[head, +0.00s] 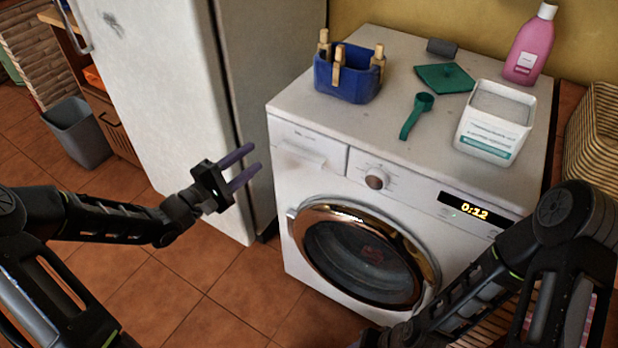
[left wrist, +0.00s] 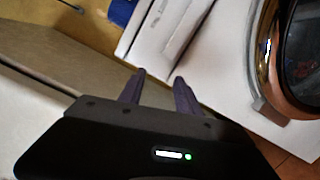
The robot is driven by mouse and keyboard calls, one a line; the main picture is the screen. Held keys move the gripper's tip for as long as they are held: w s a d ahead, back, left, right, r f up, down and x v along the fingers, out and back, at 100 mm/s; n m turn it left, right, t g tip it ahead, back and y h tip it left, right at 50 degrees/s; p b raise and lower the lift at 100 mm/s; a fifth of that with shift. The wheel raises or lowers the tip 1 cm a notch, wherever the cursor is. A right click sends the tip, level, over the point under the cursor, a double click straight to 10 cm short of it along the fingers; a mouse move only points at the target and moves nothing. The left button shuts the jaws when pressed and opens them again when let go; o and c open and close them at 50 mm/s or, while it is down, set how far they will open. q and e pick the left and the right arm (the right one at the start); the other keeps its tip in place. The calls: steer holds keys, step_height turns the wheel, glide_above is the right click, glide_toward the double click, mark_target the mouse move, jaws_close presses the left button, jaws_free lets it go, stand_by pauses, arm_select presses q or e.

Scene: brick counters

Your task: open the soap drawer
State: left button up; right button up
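The soap drawer (head: 306,147) is the panel at the upper left of the washing machine's front, and its face looks flush with the front. It also shows in the left wrist view (left wrist: 172,32), near the top, beyond the fingers. My left gripper (head: 248,160) is in front of the fridge side, left of the drawer and apart from it. Its two purple fingers are spread and empty; they also show in the left wrist view (left wrist: 160,76). My right arm crosses the lower right of the head view, and its gripper is not seen there.
The washing machine (head: 285,220) has a shut round door (head: 365,255), a knob (head: 376,180) and a display reading 0:12. On top are a blue peg basket (head: 345,82), a green scoop (head: 415,115), a white tub (head: 493,125) and a pink bottle (head: 530,48). A fridge (head: 160,80) stands left.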

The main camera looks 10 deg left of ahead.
mark_target(298, 159)
arm_select(q)
steer(key=s+d+m+g+h, duration=0.2)
steer(key=s+d+m+h, duration=0.1)
steer(key=d+m, duration=0.2)
steer(key=shift+s+f+m+g, duration=0.2)
steer(key=shift+s+m+g, duration=0.15)
steer(key=shift+m, duration=0.15)
steer(key=shift+b+x, duration=0.55)
steer(key=shift+x, duration=3.4)
steer(key=shift+r, duration=0.1)
steer(key=shift+c, duration=0.2)
jaws_close()
